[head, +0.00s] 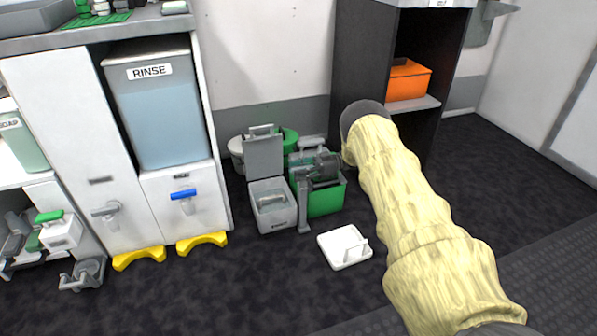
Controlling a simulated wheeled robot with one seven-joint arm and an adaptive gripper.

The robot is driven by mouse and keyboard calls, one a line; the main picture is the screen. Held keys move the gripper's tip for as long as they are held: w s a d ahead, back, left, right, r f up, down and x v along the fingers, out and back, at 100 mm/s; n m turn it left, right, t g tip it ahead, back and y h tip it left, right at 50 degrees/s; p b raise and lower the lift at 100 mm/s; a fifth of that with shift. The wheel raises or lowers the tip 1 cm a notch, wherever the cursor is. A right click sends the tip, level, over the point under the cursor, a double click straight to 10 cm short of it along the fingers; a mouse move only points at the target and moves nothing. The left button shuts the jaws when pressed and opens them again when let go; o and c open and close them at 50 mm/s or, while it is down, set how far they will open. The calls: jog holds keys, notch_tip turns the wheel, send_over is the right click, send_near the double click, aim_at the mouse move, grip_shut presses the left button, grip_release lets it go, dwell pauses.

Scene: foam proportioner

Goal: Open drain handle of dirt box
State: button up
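Under the clear tank marked RINSE (155,110) is a white front with a blue handle (183,194) on a spout. A small label above this handle is too small to read. A grey handle (105,211) on a spout sits on the white panel to its left. I cannot tell which part is the dirt box. My arm comes from the lower right in a pale yellow sleeve and bends at a dark joint. My gripper (318,168) seems to be the dark grey shape in front of the green box, well right of the blue handle; its fingers are unclear.
An open grey bin (272,206) and a green box (325,199) stand on the dark floor. A white plate (345,247) lies before them. Yellow feet (202,241) jut out under the cabinet. An orange box (408,80) sits on a shelf.

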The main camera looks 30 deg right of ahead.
jog(key=v, duration=1.2)
